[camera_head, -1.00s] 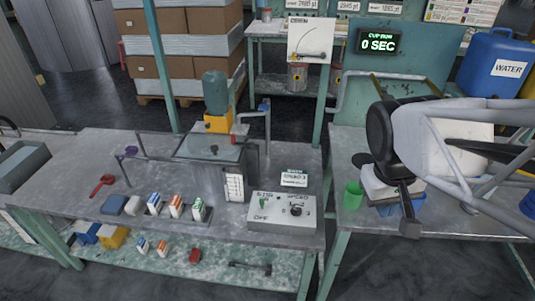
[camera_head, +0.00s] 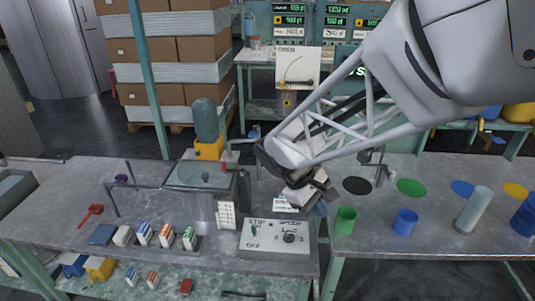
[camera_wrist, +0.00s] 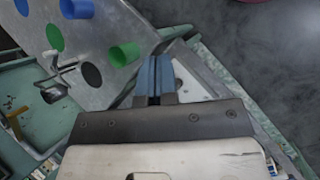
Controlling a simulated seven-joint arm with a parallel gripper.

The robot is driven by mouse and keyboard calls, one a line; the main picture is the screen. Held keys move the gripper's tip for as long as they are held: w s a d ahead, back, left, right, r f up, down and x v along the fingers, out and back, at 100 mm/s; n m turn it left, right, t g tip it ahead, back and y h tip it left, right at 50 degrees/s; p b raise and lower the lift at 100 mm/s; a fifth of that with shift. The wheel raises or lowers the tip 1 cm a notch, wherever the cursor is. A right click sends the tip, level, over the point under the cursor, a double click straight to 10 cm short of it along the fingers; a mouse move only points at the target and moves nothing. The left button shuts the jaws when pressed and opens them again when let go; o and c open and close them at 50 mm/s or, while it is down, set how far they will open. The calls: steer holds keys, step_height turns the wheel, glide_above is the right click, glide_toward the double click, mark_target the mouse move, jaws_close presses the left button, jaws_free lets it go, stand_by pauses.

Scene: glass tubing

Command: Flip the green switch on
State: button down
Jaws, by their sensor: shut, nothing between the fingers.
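A pale control box (camera_head: 274,246) sits near the front edge of the left bench in the head view. Its small green switch (camera_head: 254,230) is on the left of the top face, beside a dark round knob (camera_head: 289,237). I cannot tell clearly which way the switch leans. My gripper (camera_head: 322,208) is above and behind the box's right end, apart from the switch. In the wrist view its blue fingers (camera_wrist: 153,78) are together with nothing between them. The switch does not show clearly in the wrist view.
A green cup (camera_head: 345,221) and a blue cup (camera_head: 405,223) stand right of the box. A glass-topped vessel (camera_head: 203,176) and small cartons (camera_head: 166,235) stand to its left. The box's top is uncovered. Coloured discs lie on the right bench.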

steer(key=w+a+f+n+t+h, duration=0.2)
steer(key=a+f+n, duration=0.3)
steer(key=a+f, duration=0.4)
steer(key=w+a+f+n+t+h, duration=0.2)
steer(key=a+f+n+t+h, duration=0.1)
steer(key=a+f, duration=0.6)
steer(key=w+a+f+n+t+h, duration=0.2)
steer(key=a+f+n+t, duration=0.2)
steer(key=a, duration=1.1)
step_height(320, 180, down, 5)
steer(key=n, duration=0.3)
steer(key=shift+w+a+t+h, duration=0.15)
steer(key=shift+a+t+h, duration=0.05)
steer(key=shift+t+h, duration=0.1)
steer(key=shift+d, duration=0.1)
glide_toward(254, 232)
steer(key=x, duration=0.5)
steer(key=shift+w+a+f, duration=0.15)
steer(key=shift+w+a, duration=0.1)
steer(key=shift+w, duration=0.05)
steer(key=shift+x, duration=0.85)
